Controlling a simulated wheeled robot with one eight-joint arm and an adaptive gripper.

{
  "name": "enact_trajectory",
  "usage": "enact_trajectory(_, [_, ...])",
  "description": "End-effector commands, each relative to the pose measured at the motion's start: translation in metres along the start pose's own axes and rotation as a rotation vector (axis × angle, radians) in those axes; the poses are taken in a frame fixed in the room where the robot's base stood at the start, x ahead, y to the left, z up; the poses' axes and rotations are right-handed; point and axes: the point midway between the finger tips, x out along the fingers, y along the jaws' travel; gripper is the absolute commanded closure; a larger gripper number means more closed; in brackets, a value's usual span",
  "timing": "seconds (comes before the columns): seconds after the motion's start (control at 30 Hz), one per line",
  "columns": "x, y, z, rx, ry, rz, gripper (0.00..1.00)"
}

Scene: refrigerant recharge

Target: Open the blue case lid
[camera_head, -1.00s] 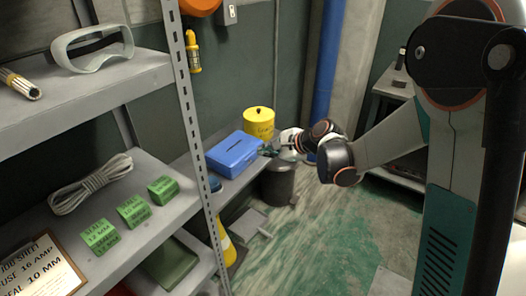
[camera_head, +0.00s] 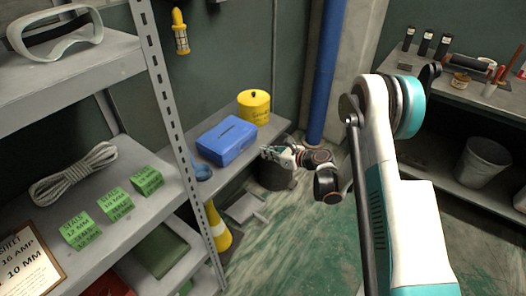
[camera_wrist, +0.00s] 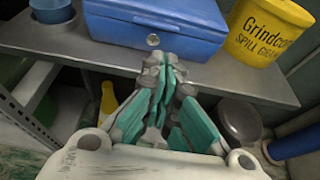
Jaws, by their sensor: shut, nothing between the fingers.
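The blue case (camera_head: 227,141) sits on a grey bench with its lid down. In the wrist view the case (camera_wrist: 155,25) shows its front face, with a round silver latch (camera_wrist: 153,40) at the middle. My gripper (camera_head: 268,152) is at the right of the case in the head view, apart from it. In the wrist view my gripper (camera_wrist: 168,62) is shut and empty, its tips just below the latch in the picture. I cannot tell how far the tips are from the case front.
A yellow Grindcon tub (camera_head: 254,106) stands behind the case. A blue cup (camera_head: 202,172) stands at its left. A dark bin (camera_head: 276,174) is below my gripper. The shelf upright (camera_head: 176,130) rises at the left; a yellow cone (camera_head: 217,228) stands on the floor.

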Motion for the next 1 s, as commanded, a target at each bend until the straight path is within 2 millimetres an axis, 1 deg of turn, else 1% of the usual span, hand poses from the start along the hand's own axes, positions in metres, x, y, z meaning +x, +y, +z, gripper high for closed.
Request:
enact_trajectory(0.1, [0.022, 0.001, -0.003, -0.003, 0.0, 0.002, 1.0])
enact_trajectory(0.3, [0.057, 0.0, -0.003, -0.003, 0.0, 0.002, 1.0])
enact_trajectory(0.4, [0.07, 0.001, -0.002, -0.003, 0.001, 0.002, 1.0])
enact_trajectory(0.5, [0.08, 0.0, -0.002, -0.003, 0.001, 0.0, 1.0])
enact_trajectory(0.7, [0.087, 0.0, 0.0, -0.003, 0.001, 0.0, 1.0])
enact_trajectory(1.0, [0.087, 0.0, 0.0, -0.003, 0.002, -0.001, 1.0])
